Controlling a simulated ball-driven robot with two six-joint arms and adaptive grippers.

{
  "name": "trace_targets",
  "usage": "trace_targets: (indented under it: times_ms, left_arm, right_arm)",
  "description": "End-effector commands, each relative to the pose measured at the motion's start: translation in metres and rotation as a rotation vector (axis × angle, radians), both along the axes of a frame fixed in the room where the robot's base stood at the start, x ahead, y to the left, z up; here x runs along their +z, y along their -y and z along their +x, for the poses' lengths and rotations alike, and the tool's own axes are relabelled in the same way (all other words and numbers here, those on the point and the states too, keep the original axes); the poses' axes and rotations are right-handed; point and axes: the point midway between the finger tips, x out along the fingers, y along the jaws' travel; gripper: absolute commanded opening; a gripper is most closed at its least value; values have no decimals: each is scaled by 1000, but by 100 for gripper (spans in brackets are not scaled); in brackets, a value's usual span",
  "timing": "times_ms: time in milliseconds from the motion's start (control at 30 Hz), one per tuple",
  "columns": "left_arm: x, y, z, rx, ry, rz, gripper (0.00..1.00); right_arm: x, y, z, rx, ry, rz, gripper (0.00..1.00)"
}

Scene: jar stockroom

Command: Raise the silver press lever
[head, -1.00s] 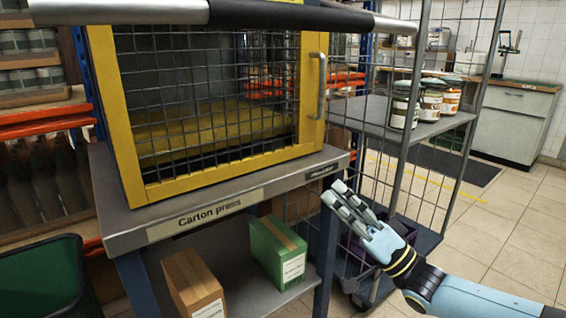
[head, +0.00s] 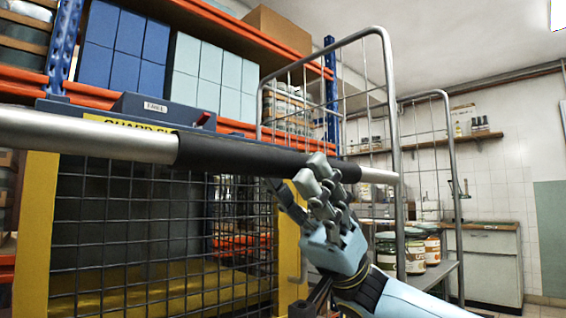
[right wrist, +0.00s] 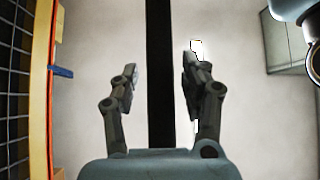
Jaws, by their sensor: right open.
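The silver press lever (head: 90,135) is a thick horizontal bar with a black grip (head: 235,152) in its middle. It crosses in front of the yellow-framed press (head: 38,230) near its top. My right gripper (head: 298,186) is at the right part of the black grip, with fingers open. One finger overlaps the bar and another shows below it. In the right wrist view the black grip (right wrist: 160,70) runs between the two spread fingers, with gaps on both sides. How deep it sits between them I cannot tell. My left gripper is not in view.
A wire-mesh trolley (head: 390,100) with jars (head: 415,250) stands just right of my right gripper. An orange-beamed rack (head: 235,128) with blue boxes (head: 120,50) is behind the press. The press door's mesh (head: 160,230) lies behind the lever.

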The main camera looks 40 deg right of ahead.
Motion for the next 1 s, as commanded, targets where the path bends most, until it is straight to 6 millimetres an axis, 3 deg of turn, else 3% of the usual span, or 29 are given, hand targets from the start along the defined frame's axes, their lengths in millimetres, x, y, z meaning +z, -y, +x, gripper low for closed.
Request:
trace_targets:
  times_ms: [200, 533, 867, 1000]
  left_arm:
    - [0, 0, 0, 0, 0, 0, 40]
    - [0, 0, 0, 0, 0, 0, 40]
    - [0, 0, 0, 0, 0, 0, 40]
    - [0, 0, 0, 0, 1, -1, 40]
  right_arm:
    - [17, -17, -3, 0, 0, 1, 46]
    - [20, -20, -3, -1, -2, 0, 46]
    - [20, -20, -3, -1, -3, 0, 2]
    - [20, -20, -2, -2, -2, 0, 0]
